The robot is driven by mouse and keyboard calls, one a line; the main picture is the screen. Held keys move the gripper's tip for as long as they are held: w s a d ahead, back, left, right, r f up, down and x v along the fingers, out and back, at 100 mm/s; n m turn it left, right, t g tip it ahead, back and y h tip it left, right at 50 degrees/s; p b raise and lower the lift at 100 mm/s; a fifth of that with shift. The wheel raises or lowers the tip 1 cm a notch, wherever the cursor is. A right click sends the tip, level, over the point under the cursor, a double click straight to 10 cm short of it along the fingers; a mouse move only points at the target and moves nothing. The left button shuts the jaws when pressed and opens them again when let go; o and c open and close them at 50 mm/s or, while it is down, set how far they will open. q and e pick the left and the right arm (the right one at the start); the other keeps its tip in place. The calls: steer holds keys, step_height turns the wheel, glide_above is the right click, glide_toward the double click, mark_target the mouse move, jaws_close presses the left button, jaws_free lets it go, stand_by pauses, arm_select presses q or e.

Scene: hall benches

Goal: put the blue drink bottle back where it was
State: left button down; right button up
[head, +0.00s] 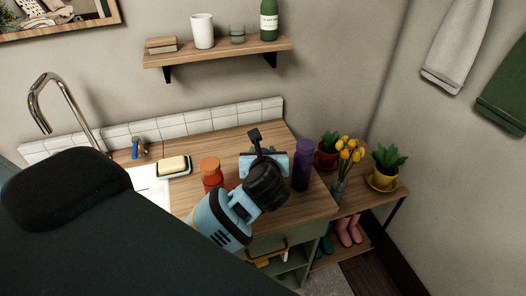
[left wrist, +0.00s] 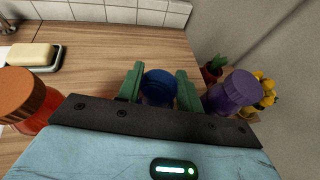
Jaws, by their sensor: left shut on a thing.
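My left gripper (head: 264,165) is over the wooden counter, between an orange bottle and a purple bottle. In the left wrist view its two green fingers (left wrist: 160,90) are shut on the blue drink bottle (left wrist: 158,87), one on each side, with its round blue top facing the camera. In the head view my gripper and wrist hide the blue bottle. I cannot tell whether its base touches the counter. My right gripper is not in view.
The orange bottle (head: 211,172) stands left of my gripper, the purple bottle (head: 302,166) close on its right. A soap dish (head: 174,167) lies by the sink. Potted plants (head: 386,166) and yellow flowers (head: 349,150) stand on a lower bench right. A wall shelf (head: 220,51) hangs above.

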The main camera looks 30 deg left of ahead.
arm_select(q)
steer(key=c, duration=0.9)
jaws_free()
steer(key=shift+c, duration=0.2)
steer(key=shift+r, duration=0.2)
steer(key=v, duration=1.2)
steer(key=shift+b, duration=0.4)
